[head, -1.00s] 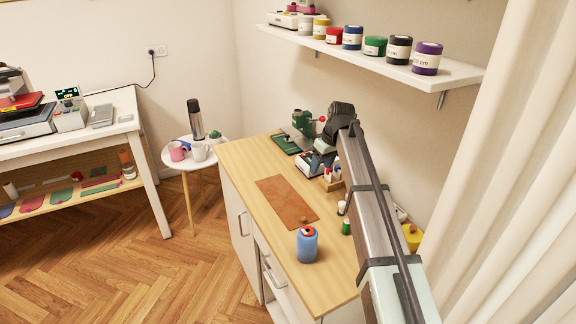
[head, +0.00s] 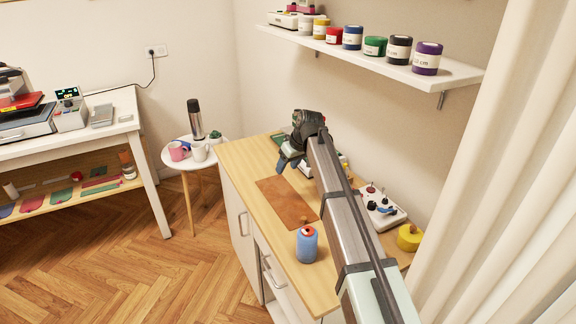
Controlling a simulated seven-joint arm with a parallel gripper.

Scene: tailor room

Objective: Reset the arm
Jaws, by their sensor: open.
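My arm reaches from the bottom right over the wooden worktop (head: 283,241) in the head view. My gripper (head: 285,165) hangs at the far end of the arm, above the worktop just beyond the brown leather mat (head: 285,203). It is open, and I see nothing held in it. The fingertips are small and dark at this distance. My arm and wrist hide part of the back of the worktop.
A white box with knobs (head: 382,207) and a yellow object (head: 409,238) lie right of my arm. A round stool (head: 188,160) holds mugs and a flask.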

